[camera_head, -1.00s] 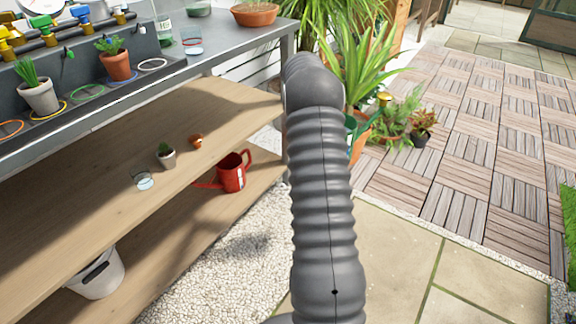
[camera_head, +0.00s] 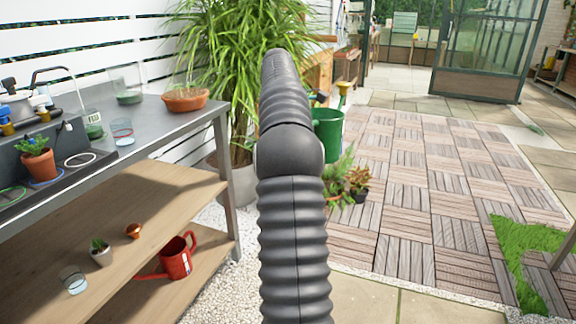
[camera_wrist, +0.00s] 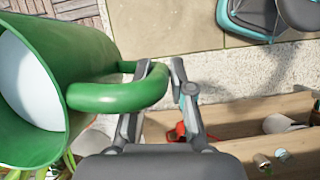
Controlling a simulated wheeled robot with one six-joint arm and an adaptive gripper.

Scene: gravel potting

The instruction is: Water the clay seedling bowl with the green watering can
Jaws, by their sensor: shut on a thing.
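The green watering can (camera_head: 328,132) shows just right of my arm in the head view, with a brass-coloured end at its top right. My arm hides part of it, and my gripper is hidden there. In the wrist view, the can's body (camera_wrist: 85,50) fills the left side, its pale inside showing. My gripper (camera_wrist: 155,92) is shut on the can's green handle, holding the can up. The clay bowl (camera_head: 186,99), wide and terracotta, stands on the grey bench top near its right end. My gripper and can are right of the bowl in the picture, apart from it.
A red watering can (camera_head: 177,258) stands on the low shelf. A glass (camera_head: 122,131) and a potted plant (camera_head: 37,158) are on the bench left of the bowl. A tall leafy plant (camera_head: 235,60) stands behind the bench's right end. Paving at right is open.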

